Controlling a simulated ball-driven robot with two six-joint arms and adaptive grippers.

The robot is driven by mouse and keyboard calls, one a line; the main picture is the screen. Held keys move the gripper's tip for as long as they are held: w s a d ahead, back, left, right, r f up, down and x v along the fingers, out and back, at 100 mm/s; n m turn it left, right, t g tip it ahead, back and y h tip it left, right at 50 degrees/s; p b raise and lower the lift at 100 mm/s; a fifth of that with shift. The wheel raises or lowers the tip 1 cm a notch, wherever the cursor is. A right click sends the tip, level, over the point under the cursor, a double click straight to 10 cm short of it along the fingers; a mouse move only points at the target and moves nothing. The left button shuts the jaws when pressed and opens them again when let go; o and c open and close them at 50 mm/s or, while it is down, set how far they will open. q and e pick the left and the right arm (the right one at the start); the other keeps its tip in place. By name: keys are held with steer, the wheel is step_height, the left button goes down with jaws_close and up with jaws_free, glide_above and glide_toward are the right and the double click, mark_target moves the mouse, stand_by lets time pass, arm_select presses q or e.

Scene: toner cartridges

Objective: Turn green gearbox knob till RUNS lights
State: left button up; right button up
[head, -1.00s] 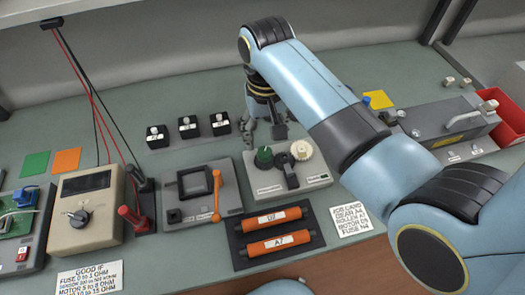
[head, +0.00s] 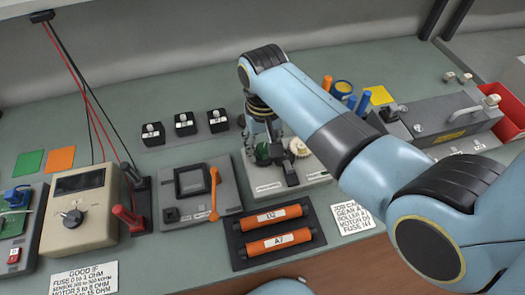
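The gearbox unit (head: 318,178) is a light grey box right of the table's middle, with a label on its front. On it are a green knob (head: 262,156), a black crank-like part (head: 288,172) and a cream gear (head: 300,147). My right gripper (head: 262,142) points down at the green knob from its far side, and its dark fingers partly cover the knob. Whether they touch or grip it is not clear. I cannot read any lit RUNS light. My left gripper is not in view.
A black tray with two orange rollers (head: 278,242) lies in front of the gearbox. A grey unit with an orange handle (head: 213,195) stands left of it. A meter (head: 78,205) is further left. Three small black switch blocks (head: 184,124) stand behind. My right arm covers the area to the right.

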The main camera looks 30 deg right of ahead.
steer(key=c, duration=0.5)
steer(key=m+p, duration=0.1)
steer(key=m, duration=0.1)
steer(key=shift+r+m+p, duration=0.15)
steer(key=shift+m+p, duration=0.15)
steer(key=shift+p, duration=0.1)
steer(key=m, duration=1.3)
steer(key=shift+m, duration=0.3)
steer(key=m, duration=0.4)
steer(key=o, duration=0.9)
